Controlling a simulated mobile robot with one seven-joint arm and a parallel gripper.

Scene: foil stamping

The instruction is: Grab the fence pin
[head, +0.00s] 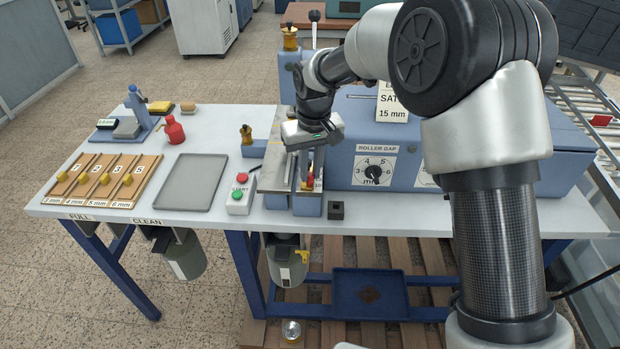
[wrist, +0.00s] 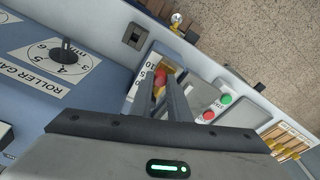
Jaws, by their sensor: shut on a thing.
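The fence pin, a small red and yellow-orange piece (head: 310,182), is at the front of the blue machine's metal guide, beside a numbered scale. It also shows in the wrist view (wrist: 160,76), at the tips of my fingers. My gripper (head: 304,168) reaches down over the guide from above, and its two fingers (wrist: 162,88) are shut on the pin. The fingers hide part of the pin, and I cannot tell whether its lower end sits in a hole.
The blue machine with the roller gap dial (head: 375,171) stands right of my gripper. A start/stop button box (head: 241,195) and a grey tray (head: 192,182) lie to the left. A small dark block (head: 336,210) sits at the table's front edge.

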